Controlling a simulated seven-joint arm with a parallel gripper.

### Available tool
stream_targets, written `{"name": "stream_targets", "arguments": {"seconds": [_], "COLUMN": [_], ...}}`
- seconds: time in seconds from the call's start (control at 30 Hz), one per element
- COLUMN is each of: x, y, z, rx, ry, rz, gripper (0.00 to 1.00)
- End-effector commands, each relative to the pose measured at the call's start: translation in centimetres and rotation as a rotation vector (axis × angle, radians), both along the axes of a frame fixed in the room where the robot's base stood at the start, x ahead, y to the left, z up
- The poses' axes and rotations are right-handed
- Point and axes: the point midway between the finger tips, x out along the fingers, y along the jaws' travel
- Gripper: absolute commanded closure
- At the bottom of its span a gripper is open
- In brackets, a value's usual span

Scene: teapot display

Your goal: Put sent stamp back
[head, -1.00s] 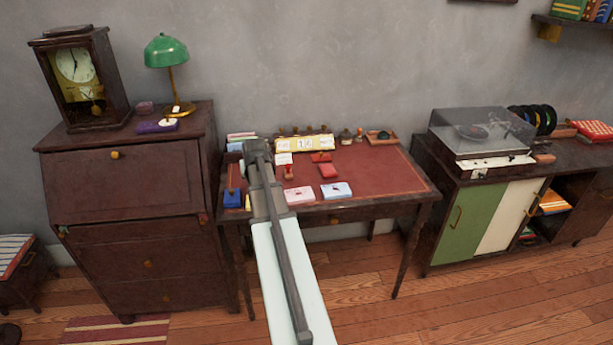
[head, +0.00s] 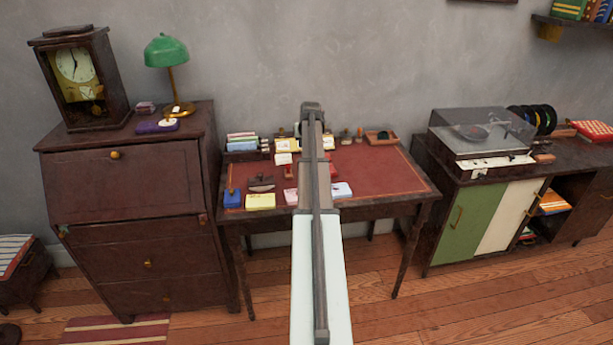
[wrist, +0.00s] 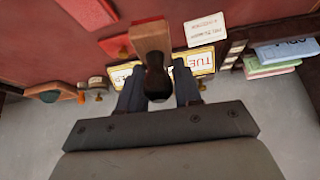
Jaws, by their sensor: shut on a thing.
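My gripper (wrist: 158,88) is shut on the dark handle of a stamp (wrist: 149,38) with a reddish-brown block, seen in the wrist view. Any word on the stamp is not readable. In the head view my arm hides the fingers and the stamp, over the back middle of the desk. Other stamps with dark handles (head: 345,136) stand along the desk's back edge, right of my arm.
The red-topped desk (head: 385,174) is clear at right. At its front lie a yellow pad (head: 260,202), a blue pad (head: 232,199) and a white-topped pad (head: 342,190). A rocker blotter (head: 262,183) is at left. A wooden tray (head: 381,137) sits at back right.

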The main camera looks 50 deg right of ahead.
Motion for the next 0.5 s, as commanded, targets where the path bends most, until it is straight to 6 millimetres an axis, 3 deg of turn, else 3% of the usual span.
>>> {"name": "stream_targets", "arguments": {"seconds": [0.23,0.5], "x": [-0.1,-0.1], "y": [0.3,0.3], "z": [-1.4,-5.5], "rx": [-0.008,-0.008], "ry": [0.020,0.021], "rz": [0.044,0.043], "gripper": [0.86,0.86]}}
